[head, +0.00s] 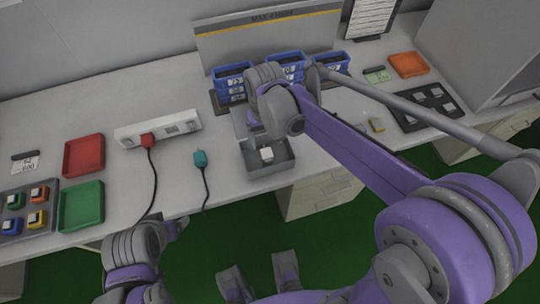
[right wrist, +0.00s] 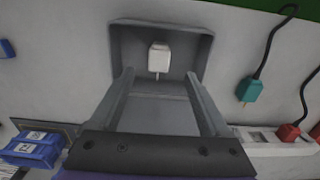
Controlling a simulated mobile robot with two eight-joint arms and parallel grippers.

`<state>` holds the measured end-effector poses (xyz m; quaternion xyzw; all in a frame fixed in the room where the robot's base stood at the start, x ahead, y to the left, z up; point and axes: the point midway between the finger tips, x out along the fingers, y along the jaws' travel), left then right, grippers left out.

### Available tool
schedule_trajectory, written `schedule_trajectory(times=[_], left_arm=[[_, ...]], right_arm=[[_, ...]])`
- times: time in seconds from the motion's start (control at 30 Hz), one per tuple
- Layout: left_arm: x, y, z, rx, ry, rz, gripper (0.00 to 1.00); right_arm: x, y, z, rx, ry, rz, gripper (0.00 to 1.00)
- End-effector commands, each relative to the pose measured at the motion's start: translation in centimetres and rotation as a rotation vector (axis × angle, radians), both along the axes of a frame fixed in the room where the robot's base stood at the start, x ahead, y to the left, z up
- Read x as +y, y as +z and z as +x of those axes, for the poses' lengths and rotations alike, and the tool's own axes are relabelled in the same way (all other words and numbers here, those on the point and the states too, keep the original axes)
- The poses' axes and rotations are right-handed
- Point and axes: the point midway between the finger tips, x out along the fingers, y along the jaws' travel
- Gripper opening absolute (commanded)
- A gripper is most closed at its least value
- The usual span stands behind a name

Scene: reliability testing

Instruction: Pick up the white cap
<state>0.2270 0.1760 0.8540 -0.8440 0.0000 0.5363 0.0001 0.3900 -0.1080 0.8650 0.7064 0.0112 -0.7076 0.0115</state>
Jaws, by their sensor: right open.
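The white cap (head: 267,154) is a small white block inside a grey tray (head: 277,173) near the table's front edge. In the right wrist view the cap (right wrist: 159,57) stands near the tray's far wall, with a thin pin at its lower end. My right gripper (right wrist: 158,74) is open and empty. Its fingers point toward the cap from either side, and the cap shows between and beyond the tips, not touched. In the head view my right gripper (head: 250,128) is partly hidden by its own arm.
Blue bins (head: 286,62) stand behind my right arm. A power strip (head: 158,129) with a red plug (head: 148,140) and a loose teal plug (head: 200,158) lie left of the tray. Red (head: 84,154) and green (head: 82,206) trays are further left.

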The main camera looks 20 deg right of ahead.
Motion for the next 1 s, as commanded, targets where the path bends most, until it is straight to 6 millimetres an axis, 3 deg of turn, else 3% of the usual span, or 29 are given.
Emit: schedule_trajectory(times=[0.6,0.87,1.0], left_arm=[[0.0,-0.9,-0.1,0.003,0.0,0.0,0.79],[0.0,-0.9,-0.1,0.003,0.0,0.0,0.79],[0.0,-0.9,-0.1,0.003,0.0,0.0,0.79]], right_arm=[[-0.2,-7.3,0.1,-0.002,0.0,0.001,0.8],[-0.2,-7.6,0.0,-0.002,0.0,0.001,0.8],[-0.2,-7.6,0.0,-0.002,0.0,0.001,0.58]])
